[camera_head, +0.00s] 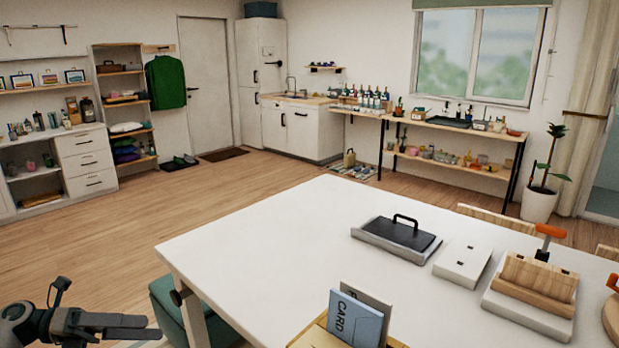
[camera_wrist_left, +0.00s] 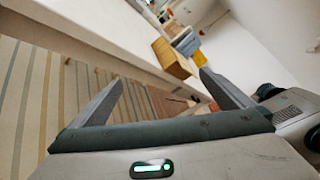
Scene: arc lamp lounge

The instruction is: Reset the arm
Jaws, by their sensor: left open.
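My left gripper (camera_head: 150,328) is at the lower left of the head view, to the left of the white table (camera_head: 300,225) and apart from it. In the left wrist view its two grey fingers (camera_wrist_left: 160,85) are spread wide with nothing between them. My right gripper is in neither view.
The table bears a wooden holder with a blue card (camera_head: 355,320), a black-handled plate (camera_head: 400,233), a white box (camera_head: 462,262) and a wooden block with an orange handle (camera_head: 540,275). A teal stool (camera_head: 175,305) stands by the table's left side. Open wooden floor (camera_head: 130,235) lies beyond.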

